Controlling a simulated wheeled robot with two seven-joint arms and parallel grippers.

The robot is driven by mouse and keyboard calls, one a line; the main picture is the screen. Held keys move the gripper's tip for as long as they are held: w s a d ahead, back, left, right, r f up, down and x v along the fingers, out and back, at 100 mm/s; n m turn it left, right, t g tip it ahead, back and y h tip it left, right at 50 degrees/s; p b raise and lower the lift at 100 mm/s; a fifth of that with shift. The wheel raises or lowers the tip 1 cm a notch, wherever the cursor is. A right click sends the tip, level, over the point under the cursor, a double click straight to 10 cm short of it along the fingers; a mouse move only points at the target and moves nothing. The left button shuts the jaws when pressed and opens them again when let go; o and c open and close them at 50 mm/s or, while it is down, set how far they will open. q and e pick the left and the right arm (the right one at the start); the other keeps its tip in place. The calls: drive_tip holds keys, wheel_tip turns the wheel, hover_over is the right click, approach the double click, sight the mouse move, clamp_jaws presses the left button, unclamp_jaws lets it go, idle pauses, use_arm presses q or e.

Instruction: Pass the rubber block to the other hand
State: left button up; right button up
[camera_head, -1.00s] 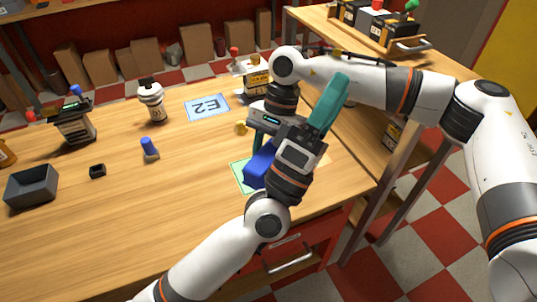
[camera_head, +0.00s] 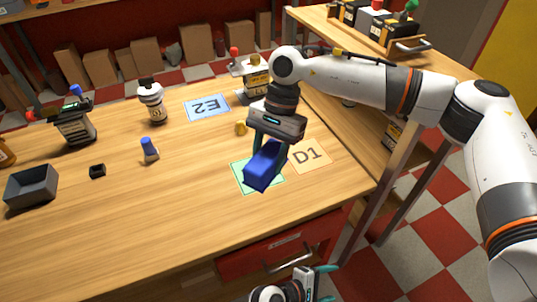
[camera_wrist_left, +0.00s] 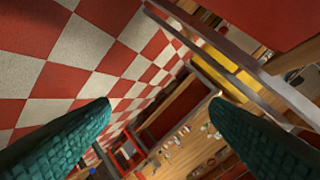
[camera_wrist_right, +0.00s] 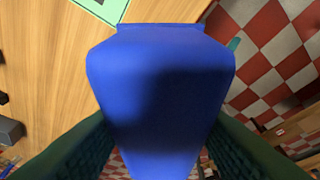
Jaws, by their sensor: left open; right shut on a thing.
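The blue rubber block (camera_head: 265,166) is held in my right gripper (camera_head: 269,150), in front of the green-edged card (camera_head: 240,176) in the head view. I cannot tell how high it is above the table. In the right wrist view the block (camera_wrist_right: 160,85) fills the middle between the dark teal fingers, its far end pointing up the picture. My left gripper (camera_head: 326,284) is at the bottom edge of the head view, open and well apart from the block. Its two teal fingers are spread and empty in the left wrist view (camera_wrist_left: 160,112).
A D1 card (camera_head: 308,154) and an E2 card (camera_head: 208,107) lie on the wooden table (camera_head: 150,215). A grey bin (camera_head: 32,188), a blue-topped piece (camera_head: 149,150) and a white bottle (camera_head: 152,102) stand to the left. The table's front left is clear.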

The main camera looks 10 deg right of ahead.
use_arm(q)
drive_tip(key=s+a+f+g+y, duration=0.1)
drive_tip(key=s+a+f+y, duration=0.3)
drive_tip(key=a+f, duration=0.55)
drive_tip(key=s+a+f+g+y, duration=0.1)
drive_tip(key=s+a+f+y, duration=0.3)
drive_tip(key=a+f, duration=0.55)
drive_tip(key=s+a+f+m+y, duration=0.1)
drive_tip(key=s+a+f+m, duration=0.2)
drive_tip(key=a, duration=0.5)
drive_tip(key=s+a+f+m+y, duration=0.1)
drive_tip(key=s+a+f+m, duration=0.3)
drive_tip(key=s+a+m, duration=0.2)
drive_tip(key=s+a+f+m+y, duration=0.2)
drive_tip(key=s+a+f+m, duration=0.1)
drive_tip(key=a, duration=0.8)
drive_tip(key=s+m, duration=0.1)
drive_tip(key=s, duration=0.1)
drive_tip(key=shift+s+f+t, duration=0.3)
drive_tip(key=shift+f, duration=0.1)
drive_tip(key=shift+d, duration=0.1)
